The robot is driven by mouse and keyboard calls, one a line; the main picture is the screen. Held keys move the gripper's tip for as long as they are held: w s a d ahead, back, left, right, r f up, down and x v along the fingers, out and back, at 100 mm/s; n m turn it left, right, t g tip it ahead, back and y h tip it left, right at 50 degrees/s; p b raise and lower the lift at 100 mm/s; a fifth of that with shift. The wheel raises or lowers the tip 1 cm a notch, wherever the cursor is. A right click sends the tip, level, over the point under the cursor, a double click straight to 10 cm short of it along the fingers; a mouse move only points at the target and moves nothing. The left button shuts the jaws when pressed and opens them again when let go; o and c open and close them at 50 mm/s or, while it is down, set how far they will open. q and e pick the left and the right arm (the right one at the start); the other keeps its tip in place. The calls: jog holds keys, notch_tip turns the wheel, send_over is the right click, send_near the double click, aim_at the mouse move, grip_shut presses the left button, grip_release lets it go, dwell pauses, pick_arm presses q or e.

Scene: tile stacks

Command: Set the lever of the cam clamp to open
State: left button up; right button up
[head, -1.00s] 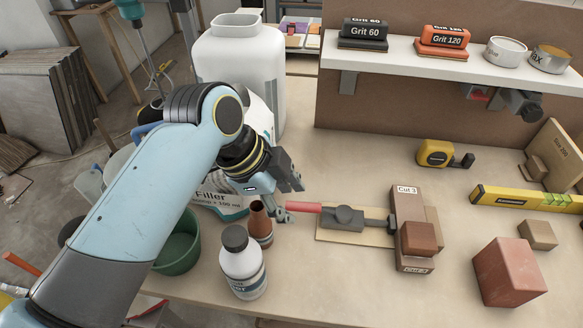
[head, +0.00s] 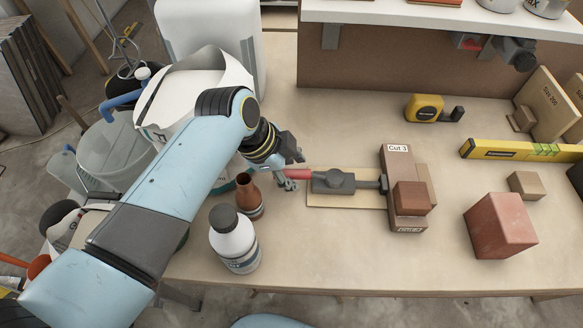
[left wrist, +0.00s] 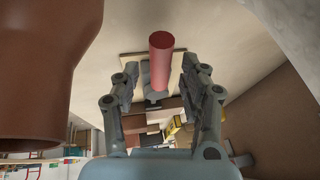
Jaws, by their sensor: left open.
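The cam clamp (head: 335,182) lies on a thin wooden board in the middle of the workbench. Its red lever handle (head: 298,174) points left, toward my left gripper. The clamp's right end meets a brown block labelled Cut 3 (head: 396,165). My left gripper (head: 291,172) is open at the handle's left end. In the left wrist view, the red handle (left wrist: 161,58) shows between and beyond the two open fingers (left wrist: 160,92), with no visible grip on it. My right gripper is not in view.
A brown bottle (head: 247,194) and a white bottle (head: 233,240) stand close to my left gripper; the brown one looms at left in the wrist view (left wrist: 40,70). A tape measure (head: 426,108), yellow level (head: 520,150) and reddish block (head: 500,226) lie to the right.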

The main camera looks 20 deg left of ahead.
pick_arm(q)
jog(key=shift+f, duration=0.15)
grip_shut()
dwell(0.4)
